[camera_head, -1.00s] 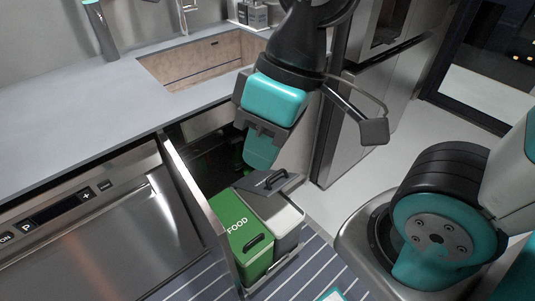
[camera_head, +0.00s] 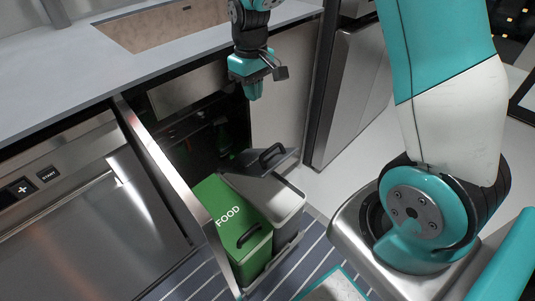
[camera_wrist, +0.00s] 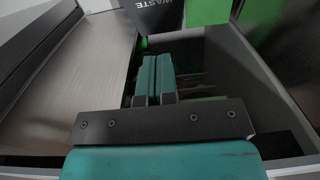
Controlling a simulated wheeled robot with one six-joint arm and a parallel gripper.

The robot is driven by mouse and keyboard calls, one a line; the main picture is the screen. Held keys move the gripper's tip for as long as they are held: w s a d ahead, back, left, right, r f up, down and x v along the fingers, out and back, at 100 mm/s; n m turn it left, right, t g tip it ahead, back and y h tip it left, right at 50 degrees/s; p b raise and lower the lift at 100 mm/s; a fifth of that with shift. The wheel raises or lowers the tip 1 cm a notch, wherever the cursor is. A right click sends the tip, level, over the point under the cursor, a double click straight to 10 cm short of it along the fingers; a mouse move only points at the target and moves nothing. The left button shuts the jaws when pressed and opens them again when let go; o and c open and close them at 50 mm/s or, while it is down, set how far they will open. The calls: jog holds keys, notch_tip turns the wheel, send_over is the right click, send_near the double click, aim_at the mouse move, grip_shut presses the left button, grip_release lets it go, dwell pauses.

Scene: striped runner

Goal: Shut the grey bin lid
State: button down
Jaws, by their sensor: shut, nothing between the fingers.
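The grey bin (camera_head: 288,208) stands in the pulled-out drawer, to the right of the green FOOD bin (camera_head: 222,206). Its dark grey lid (camera_head: 250,163) with a black loop handle (camera_head: 272,155) is tilted, covering the far part, and the pale near part of the bin shows uncovered. In the wrist view, a dark panel marked WASTE (camera_wrist: 155,14) shows at the top edge. My gripper (camera_head: 255,96) is shut and empty, above and behind the lid in the head view and apart from it. Its teal fingers also show in the wrist view (camera_wrist: 154,65).
The drawer front (camera_head: 170,172) stands out at the left of the bins, beside the steel dishwasher (camera_head: 95,215). The grey counter (camera_head: 60,105) lies behind. A steel appliance (camera_head: 345,95) stands back right. Striped runner (camera_head: 318,265) covers the floor in front.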

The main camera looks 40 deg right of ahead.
jog(key=shift+s+d+f+b, duration=0.4)
jog(key=shift+f, duration=2.1)
jog(key=shift+s+d+f+b, duration=0.35)
jog(key=shift+s+f, duration=0.1)
jog(key=shift+f, duration=2.1)
jog(key=shift+s+d+f+b, duration=0.4)
jog(key=shift+f, duration=2.1)
